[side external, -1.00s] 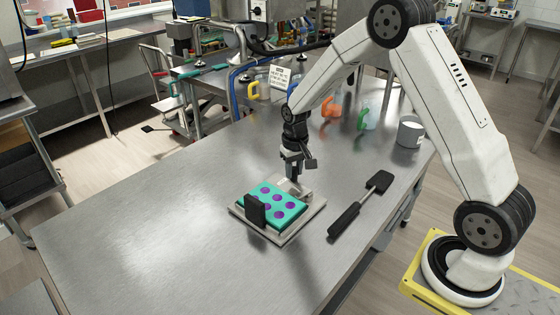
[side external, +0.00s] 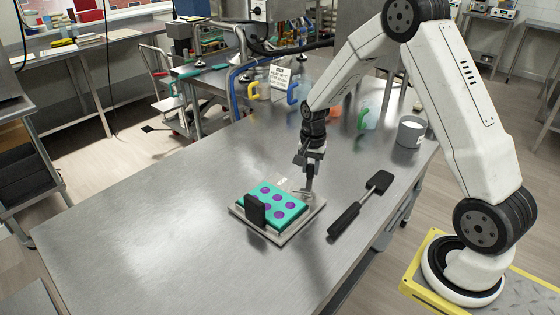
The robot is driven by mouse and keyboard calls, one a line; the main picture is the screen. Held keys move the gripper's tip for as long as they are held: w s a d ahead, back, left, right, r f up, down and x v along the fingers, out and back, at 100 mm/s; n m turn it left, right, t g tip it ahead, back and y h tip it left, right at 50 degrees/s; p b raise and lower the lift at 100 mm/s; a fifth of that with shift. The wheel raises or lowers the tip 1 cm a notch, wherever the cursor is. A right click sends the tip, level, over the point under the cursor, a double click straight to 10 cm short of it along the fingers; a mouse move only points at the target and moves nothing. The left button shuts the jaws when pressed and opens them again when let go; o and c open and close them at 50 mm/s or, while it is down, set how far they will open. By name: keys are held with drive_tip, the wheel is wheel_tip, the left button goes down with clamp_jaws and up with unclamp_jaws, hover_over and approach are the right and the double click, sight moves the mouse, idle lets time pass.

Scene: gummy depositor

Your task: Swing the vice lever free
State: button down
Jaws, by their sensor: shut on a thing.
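The vice is a pale grey plate (side external: 284,240) lying on the steel table. It holds a teal mould (side external: 292,209) with several purple round cavities, and a black upright jaw (side external: 255,211) stands at its front left. My gripper (side external: 309,189) points down at the back right corner of the vice, beside the mould. It is shut on the vice lever, a small grey part that the fingers mostly hide. The lever's exact shape and angle are too small to tell.
A black spatula (side external: 362,203) lies on the table right of the vice. The table's left and front left are clear.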

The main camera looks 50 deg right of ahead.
drive_tip(key=shift+s+d+m, duration=0.1)
drive_tip(key=shift+m, duration=0.2)
drive_tip(key=shift+c, duration=2.2)
unclamp_jaws()
drive_tip(key=shift+r, duration=0.1)
drive_tip(key=shift+r, duration=3.9)
drive_tip(key=s+a+n+t, duration=0.2)
drive_tip(key=s+a+n, duration=1.2)
drive_tip(key=shift+a+f+t, duration=0.3)
drive_tip(key=shift+a, duration=0.05)
